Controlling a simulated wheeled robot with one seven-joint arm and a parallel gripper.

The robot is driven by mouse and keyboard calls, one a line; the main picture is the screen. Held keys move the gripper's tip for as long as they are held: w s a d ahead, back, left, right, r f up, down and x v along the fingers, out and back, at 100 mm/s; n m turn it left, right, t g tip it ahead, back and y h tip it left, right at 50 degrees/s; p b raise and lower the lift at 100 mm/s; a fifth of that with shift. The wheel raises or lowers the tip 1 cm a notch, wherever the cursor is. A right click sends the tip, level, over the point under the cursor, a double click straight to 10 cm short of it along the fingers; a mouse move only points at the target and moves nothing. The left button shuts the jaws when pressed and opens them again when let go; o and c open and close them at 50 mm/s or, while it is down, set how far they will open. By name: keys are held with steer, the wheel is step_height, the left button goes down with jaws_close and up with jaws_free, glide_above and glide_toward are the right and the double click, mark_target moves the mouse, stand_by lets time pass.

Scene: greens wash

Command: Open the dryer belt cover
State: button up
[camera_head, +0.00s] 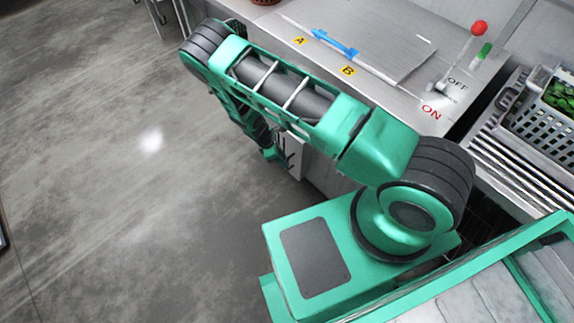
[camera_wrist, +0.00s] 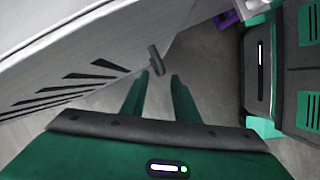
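No label in view marks the dryer belt cover, so I cannot tell for sure which part it is. In the wrist view a pale panel (camera_wrist: 80,55) with several dark slots runs along the left. A short dark bar (camera_wrist: 156,60), perhaps its handle, stands at its right edge. My gripper (camera_wrist: 160,76) is open, its two green fingers apart with the bar showing just past and between the tips. I cannot tell whether they touch it. In the head view my gripper (camera_head: 280,155) is low beside the counter front, partly hidden by my arm.
A red-knobbed lever (camera_head: 478,28) stands by OFF/ON marks. A grey basket (camera_head: 530,115) of greens sits right. Open floor (camera_head: 90,170) lies left.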

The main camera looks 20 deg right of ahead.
steer(key=x, duration=0.6)
jaws_close()
